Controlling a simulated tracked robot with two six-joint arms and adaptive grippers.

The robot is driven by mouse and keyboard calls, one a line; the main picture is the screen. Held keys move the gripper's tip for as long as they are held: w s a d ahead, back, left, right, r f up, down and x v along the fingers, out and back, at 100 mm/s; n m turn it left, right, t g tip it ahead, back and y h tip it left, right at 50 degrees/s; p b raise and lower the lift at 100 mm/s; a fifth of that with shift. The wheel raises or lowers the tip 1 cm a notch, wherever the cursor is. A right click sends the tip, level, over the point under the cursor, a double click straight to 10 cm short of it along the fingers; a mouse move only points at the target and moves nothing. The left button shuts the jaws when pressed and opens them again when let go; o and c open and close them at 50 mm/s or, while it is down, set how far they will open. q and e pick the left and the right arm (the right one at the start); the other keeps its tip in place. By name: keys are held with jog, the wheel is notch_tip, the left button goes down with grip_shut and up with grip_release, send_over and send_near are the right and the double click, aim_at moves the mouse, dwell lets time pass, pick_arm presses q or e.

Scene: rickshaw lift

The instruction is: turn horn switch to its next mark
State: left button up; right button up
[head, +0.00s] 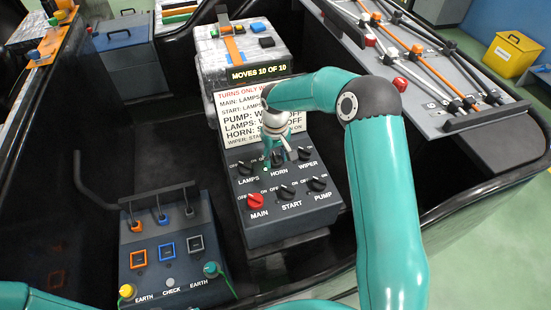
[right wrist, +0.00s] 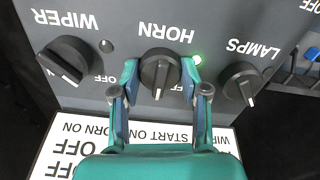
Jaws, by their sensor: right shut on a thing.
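The horn switch (right wrist: 159,68) is a round black knob with a raised grip on a grey panel, under the HORN label. Its white pointer mark faces the bottom of the right wrist view. My right gripper (right wrist: 160,82) has a finger on each side of it and is shut on it. In the head view my right gripper (head: 276,155) reaches down over the panel (head: 268,228) and hides most of the horn switch. A green light (right wrist: 197,60) glows beside the horn switch, on the LAMPS side. My left gripper is not in view.
The lamps switch (right wrist: 241,83) and wiper switch (right wrist: 67,61) flank the horn switch closely. Red main (head: 255,201), start (head: 287,192) and pump (head: 317,184) knobs sit in front. A sign (head: 245,122) stands behind. An earth-check box (head: 180,245) is at left.

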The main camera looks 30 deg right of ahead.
aim_at(275, 156)
jog(key=n, duration=0.4)
jog(key=shift+n, duration=0.3)
jog(key=n, duration=0.4)
jog(key=shift+n, duration=0.3)
jog(key=o, duration=1.1)
jog(key=shift+o, duration=0.2)
jog(key=shift+r, duration=0.15)
notch_tip(275, 156, up, 12)
jog(key=shift+f, duration=0.2)
